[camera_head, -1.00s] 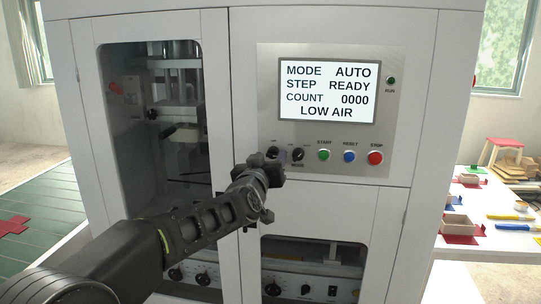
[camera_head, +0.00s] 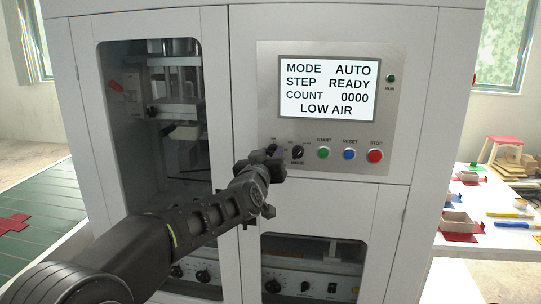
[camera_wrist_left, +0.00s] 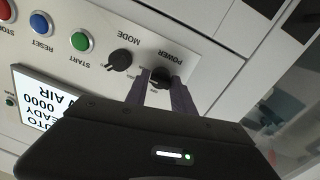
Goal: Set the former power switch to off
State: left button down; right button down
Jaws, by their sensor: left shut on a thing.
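The power switch (camera_wrist_left: 160,76) is a black rotary knob under the label POWER at the left end of the control panel row. It shows in the left wrist view, between the fingers. My left gripper (camera_wrist_left: 166,88) is shut on the power switch, one finger on each side. In the head view my left gripper (camera_head: 274,154) covers the switch, so its pointer position is hidden there. The panel (camera_head: 268,75) carries a lit screen (camera_head: 329,90) reading MODE AUTO, STEP READY, COUNT 0000, LOW AIR. My right gripper is not in view.
The black MODE knob (camera_head: 298,152) sits close beside the gripper. Green START (camera_head: 323,153), blue RESET (camera_head: 349,154) and red STOP (camera_head: 375,155) buttons follow to the right. A white table (camera_head: 478,245) with small trays and tools stands at the right.

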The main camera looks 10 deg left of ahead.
pick_arm(q)
jog(key=shift+f, duration=0.1)
dwell(0.4)
jog(key=shift+a+f+n+b, duration=0.1)
jog(key=shift+n+b, duration=1.15)
jog(key=shift+n, duration=0.45)
jog(key=n+b, duration=0.2)
jog(key=n, duration=0.3)
jog(key=shift+f+b, duration=0.1)
jog(key=shift+b, duration=0.25)
jog(key=n+b, duration=0.1)
jog(key=n, duration=0.4)
jog(key=shift+t+y+b, duration=0.3)
jog(key=shift+b, duration=0.1)
jog(key=n+b, duration=0.1)
jog(key=n, duration=0.4)
jog(key=shift+b, duration=0.3)
jog(key=shift+d+n, duration=0.2)
jog(key=shift+n, duration=0.1)
jog(key=c, duration=1.5)
grip_release()
jog(key=o, duration=0.4)
